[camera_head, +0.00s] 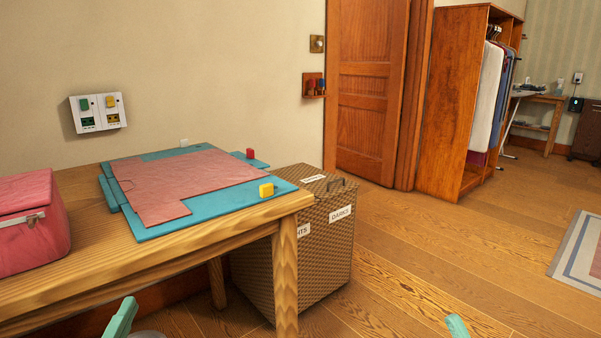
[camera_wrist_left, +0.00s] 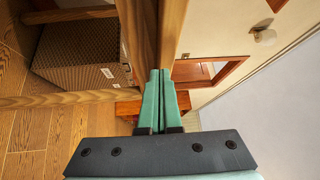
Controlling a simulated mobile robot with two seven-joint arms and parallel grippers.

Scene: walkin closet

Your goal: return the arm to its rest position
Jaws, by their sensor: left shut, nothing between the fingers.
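My left gripper (camera_head: 121,318) shows at the bottom edge of the head view, low in front of the wooden table. In the left wrist view its two teal fingers (camera_wrist_left: 160,90) lie together, shut with nothing between them. A second teal tip (camera_head: 457,326) shows at the bottom right of the head view; it looks like part of my right gripper, and most of it is cut off. The rest of both arms is out of the head view.
The wooden table (camera_head: 240,228) holds a folding board (camera_head: 215,213) with pink cloth and a red case (camera_head: 30,225). A wicker hamper (camera_head: 300,275) stands beside its right leg. A wardrobe (camera_head: 448,100) stands by the door (camera_head: 370,85). Floor at right (camera_head: 430,255) is open.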

